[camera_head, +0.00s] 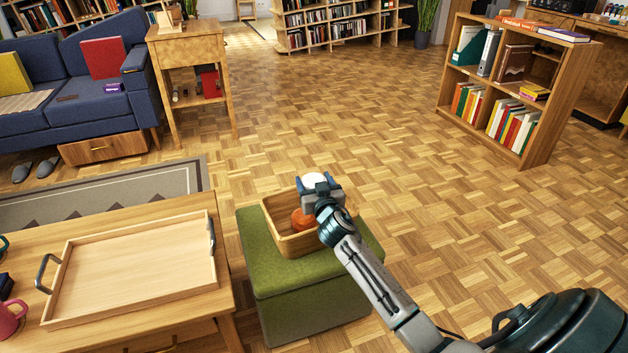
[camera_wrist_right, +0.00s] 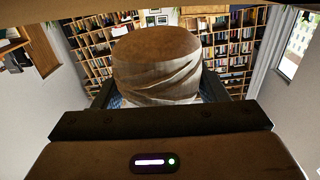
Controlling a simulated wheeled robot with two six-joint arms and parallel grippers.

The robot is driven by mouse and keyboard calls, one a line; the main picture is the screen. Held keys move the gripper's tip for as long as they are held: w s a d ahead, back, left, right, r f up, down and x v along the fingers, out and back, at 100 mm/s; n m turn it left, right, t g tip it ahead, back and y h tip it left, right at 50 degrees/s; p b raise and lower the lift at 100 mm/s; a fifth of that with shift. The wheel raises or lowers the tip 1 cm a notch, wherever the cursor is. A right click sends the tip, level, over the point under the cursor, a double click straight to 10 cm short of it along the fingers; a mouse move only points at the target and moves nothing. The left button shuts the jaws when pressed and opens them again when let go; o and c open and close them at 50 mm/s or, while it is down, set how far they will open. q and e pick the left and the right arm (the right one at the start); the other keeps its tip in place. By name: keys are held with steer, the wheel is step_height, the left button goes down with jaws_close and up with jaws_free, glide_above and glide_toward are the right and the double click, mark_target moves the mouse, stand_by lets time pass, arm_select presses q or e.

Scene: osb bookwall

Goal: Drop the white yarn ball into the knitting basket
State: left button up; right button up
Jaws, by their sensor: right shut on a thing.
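The white yarn ball (camera_head: 314,179) is between the fingers of my right gripper (camera_head: 317,183), which is shut on it. In the right wrist view the ball (camera_wrist_right: 157,68) fills the space between the dark fingers, with wrapped strands on its side. The knitting basket (camera_head: 290,245) is a wooden open-topped box on a green ottoman. The gripper and ball appear over the basket's back right part; the exact height above it is hard to tell. An orange ball (camera_head: 303,220) lies in the basket. My forearm and gripper hide the basket's right side. My left gripper is not in view.
The green ottoman (camera_head: 300,290) stands beside a wooden table (camera_head: 190,208) with a wooden tray (camera_head: 135,268). A side table (camera_head: 187,45) and blue sofa (camera_head: 60,118) are at the back left. A low bookshelf (camera_head: 540,140) stands right. The parquet between is clear.

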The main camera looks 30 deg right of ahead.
steer(key=shift+f, duration=0.25)
steer(key=o, duration=1.1)
steer(key=shift+c, duration=0.2)
steer(key=shift+s, duration=0.15)
steer(key=v, duration=1)
steer(key=shift+s+p, duration=0.3)
steer(key=shift+a, duration=0.1)
